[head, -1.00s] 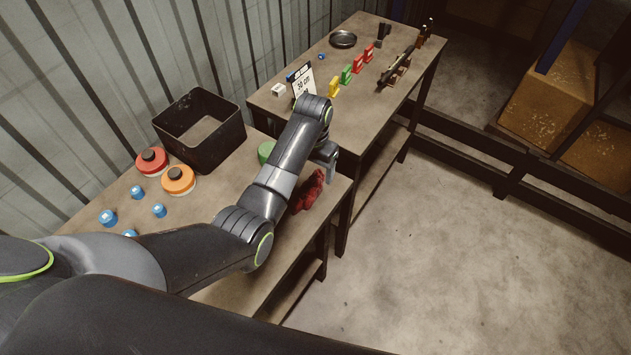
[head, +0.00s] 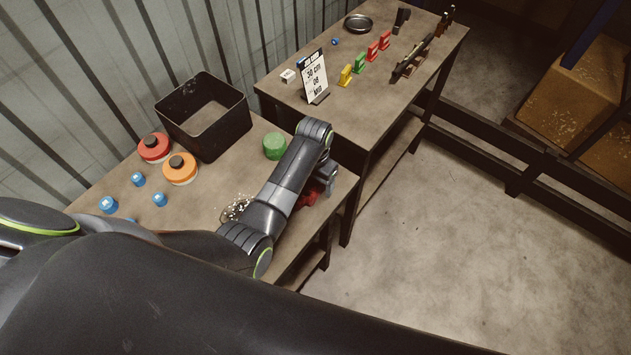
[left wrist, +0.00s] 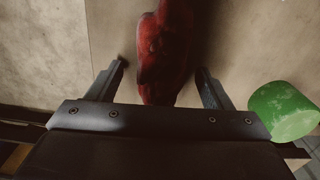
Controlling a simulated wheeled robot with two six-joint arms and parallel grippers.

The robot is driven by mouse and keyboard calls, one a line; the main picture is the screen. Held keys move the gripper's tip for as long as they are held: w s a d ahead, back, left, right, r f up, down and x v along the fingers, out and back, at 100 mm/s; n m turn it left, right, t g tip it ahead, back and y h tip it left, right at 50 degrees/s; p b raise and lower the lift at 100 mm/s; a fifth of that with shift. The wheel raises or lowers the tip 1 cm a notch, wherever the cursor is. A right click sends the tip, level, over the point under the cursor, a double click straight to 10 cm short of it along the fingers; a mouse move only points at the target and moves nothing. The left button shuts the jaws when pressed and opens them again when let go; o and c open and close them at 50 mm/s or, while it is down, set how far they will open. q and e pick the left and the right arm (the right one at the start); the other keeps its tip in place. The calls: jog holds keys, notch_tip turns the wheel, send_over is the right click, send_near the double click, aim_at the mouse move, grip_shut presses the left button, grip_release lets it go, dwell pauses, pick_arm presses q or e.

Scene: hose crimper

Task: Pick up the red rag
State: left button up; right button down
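The red rag (head: 309,198) lies crumpled near the front edge of the near table, mostly hidden behind my left arm in the head view. In the left wrist view the rag (left wrist: 165,50) reaches down between the two fingers of my left gripper (left wrist: 163,80). The fingers are apart, with a gap on each side of the rag. In the head view my left gripper (head: 326,184) is over the rag, partly hidden by its own wrist. I cannot make out my right gripper in either view.
A green cylinder (head: 274,146) stands beside the rag. A black bin (head: 237,128), red (head: 154,147) and orange (head: 180,168) round containers and several blue caps (head: 138,179) are further left. White bits (head: 236,207) lie near my forearm. A second table (head: 352,125) holds a sign (head: 315,78).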

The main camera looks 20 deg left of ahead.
pick_arm(q)
jog(key=shift+s+r, duration=0.1)
jog(key=shift+s, duration=0.05)
jog(key=shift+c, duration=1.1)
jog(key=shift+s+a, duration=0.1)
jog(key=shift+c, duration=3.9)
pick_arm(e)
jog(key=shift+s, duration=1.05)
